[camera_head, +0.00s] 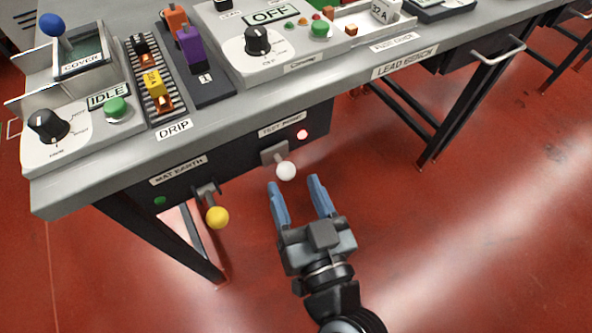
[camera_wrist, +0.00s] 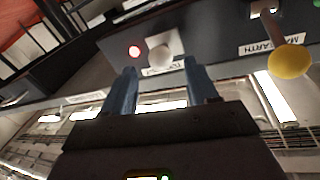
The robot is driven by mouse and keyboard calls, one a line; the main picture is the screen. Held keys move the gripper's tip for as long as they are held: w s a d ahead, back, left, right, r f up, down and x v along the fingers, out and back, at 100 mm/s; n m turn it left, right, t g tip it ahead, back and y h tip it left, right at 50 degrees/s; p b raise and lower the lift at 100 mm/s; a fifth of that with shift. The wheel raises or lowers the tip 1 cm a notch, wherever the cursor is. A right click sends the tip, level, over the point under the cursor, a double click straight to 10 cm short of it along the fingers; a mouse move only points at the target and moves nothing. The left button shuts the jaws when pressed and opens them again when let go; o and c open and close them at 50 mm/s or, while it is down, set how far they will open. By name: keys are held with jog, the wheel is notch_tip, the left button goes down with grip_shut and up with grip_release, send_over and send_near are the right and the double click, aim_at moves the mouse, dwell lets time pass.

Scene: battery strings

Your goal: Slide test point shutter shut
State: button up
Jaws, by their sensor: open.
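The test point shutter is a small grey plate (camera_head: 272,153) with a white ball knob (camera_head: 286,171), on the dark front panel under the bench top. A lit red lamp (camera_head: 302,134) is beside it. In the wrist view the white knob (camera_wrist: 161,57) is ahead, between the lines of my two fingers, with the red lamp (camera_wrist: 134,51) to its left. My gripper (camera_head: 301,186) is open and empty, its blue fingers just short of the knob and apart from it. The wrist view also shows my gripper (camera_wrist: 158,88) open.
A yellow ball lever (camera_head: 217,217) labelled MAT EARTH sticks out left of the shutter; it also shows in the wrist view (camera_wrist: 289,62). A green lamp (camera_head: 160,200) is left of it. The bench edge (camera_head: 230,119) overhangs the panel. Red floor below is clear.

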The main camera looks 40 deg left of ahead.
aim_at(289, 178)
jog(key=shift+x, duration=1.7)
grip_shut()
